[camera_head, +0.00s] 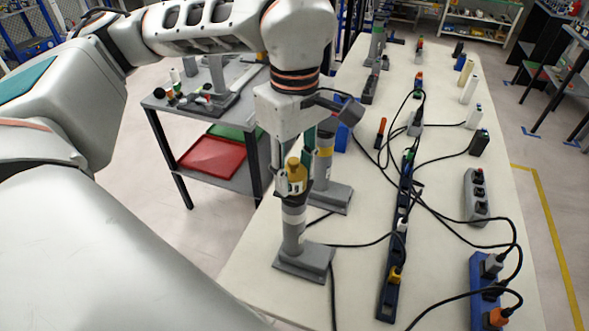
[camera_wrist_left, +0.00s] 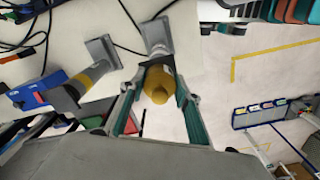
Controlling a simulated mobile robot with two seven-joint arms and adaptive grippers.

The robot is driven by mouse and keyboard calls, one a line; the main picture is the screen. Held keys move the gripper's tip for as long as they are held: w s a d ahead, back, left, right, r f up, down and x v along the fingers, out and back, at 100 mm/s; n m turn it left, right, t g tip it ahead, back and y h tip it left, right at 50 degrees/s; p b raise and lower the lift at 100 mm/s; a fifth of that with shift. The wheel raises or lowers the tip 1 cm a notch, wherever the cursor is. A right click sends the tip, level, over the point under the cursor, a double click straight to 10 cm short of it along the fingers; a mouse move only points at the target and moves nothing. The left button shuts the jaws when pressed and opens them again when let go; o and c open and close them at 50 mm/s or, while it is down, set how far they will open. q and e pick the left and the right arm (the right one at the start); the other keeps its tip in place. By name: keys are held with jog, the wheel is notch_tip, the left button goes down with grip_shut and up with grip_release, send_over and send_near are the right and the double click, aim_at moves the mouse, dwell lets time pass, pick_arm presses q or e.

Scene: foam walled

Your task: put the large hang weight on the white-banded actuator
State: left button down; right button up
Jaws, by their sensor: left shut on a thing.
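The large hang weight (camera_head: 293,172) is a brass-yellow cylinder with a narrower knob on top. My left gripper (camera_head: 294,182) points down and is shut on it; the weight also shows between the fingers in the left wrist view (camera_wrist_left: 159,86). The white-banded actuator (camera_head: 293,216) is a grey upright post on a square base, directly below the weight. Its base also shows in the left wrist view (camera_wrist_left: 157,34). The weight is in line with the post top, but the fingers partly hide that spot, so I cannot tell whether they touch. My right gripper is not in view.
A second actuator (camera_head: 325,167) with a yellow band stands just behind, close to my left gripper. A blue power strip (camera_head: 387,300) and black cables lie to the right on the white table (camera_head: 445,250). A side table with a red tray (camera_head: 210,157) is at left.

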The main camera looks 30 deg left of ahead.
aim_at(294, 161)
pick_arm(q)
jog(key=shift+f, duration=0.15)
jog(key=c, duration=1.5)
grip_release()
jog(key=shift+o, duration=0.2)
notch_tip(294, 161, up, 12)
jog(key=shift+r, duration=0.2)
